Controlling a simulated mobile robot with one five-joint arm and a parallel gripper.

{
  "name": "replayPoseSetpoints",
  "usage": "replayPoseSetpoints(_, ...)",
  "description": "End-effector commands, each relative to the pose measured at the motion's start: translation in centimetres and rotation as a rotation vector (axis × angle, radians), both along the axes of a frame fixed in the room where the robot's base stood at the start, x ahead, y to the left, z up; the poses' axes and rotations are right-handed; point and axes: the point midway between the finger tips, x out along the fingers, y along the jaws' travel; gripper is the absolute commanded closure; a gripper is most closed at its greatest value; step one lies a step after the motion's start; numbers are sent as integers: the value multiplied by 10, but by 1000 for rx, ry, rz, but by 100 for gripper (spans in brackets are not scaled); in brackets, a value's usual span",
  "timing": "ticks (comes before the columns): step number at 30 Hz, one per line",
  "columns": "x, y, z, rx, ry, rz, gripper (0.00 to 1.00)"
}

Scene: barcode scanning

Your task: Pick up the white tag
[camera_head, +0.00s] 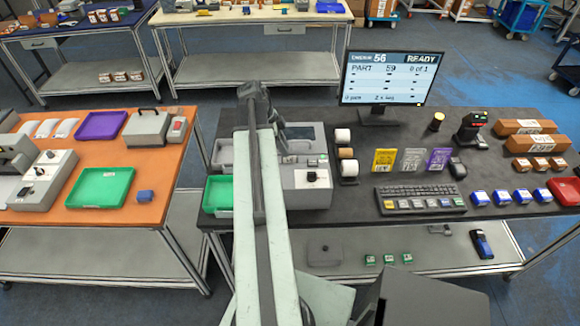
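Three upright cards stand on the dark worktable (350,210) to the right of my arm. They are a yellow card (384,160), a pale grey-white card (411,159) and a purple card (438,159). The pale middle card is the closest match to the white tag, and it stands free between the other two. My arm rises through the middle of the view, left of the cards. The dark end of my arm, with my gripper (279,138), is over the left part of the dark table, apart from the cards. Its fingers are too unclear to judge.
A keyboard (420,200) lies in front of the cards, and a monitor (388,78) stands behind them. White and brown rolls (346,153) are to their left, and a dark device (457,168) is to their right. Blue items (500,197) and a red tray (565,191) lie farther right.

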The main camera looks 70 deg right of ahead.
Motion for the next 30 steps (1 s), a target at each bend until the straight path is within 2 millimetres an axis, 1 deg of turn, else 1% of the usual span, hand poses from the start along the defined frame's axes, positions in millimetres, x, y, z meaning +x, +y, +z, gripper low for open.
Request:
replayPoseSetpoints(1, -5, 0, -17, 1, 0, -1, 71)
replayPoseSetpoints(3, -10, -1, -30, 1, 0, -1, 71)
replayPoseSetpoints(6, -14, -3, -39, 0, 0, 0, 71)
replayPoseSetpoints(13, -15, -4, -35, 0, 0, 0, 71)
replayPoseSetpoints(16, -15, -4, -35, 0, 0, 0, 99)
replayPoseSetpoints(17, -15, -4, -35, 0, 0, 0, 100)
replayPoseSetpoints(30, -16, -5, -35, 0, 0, -1, 100)
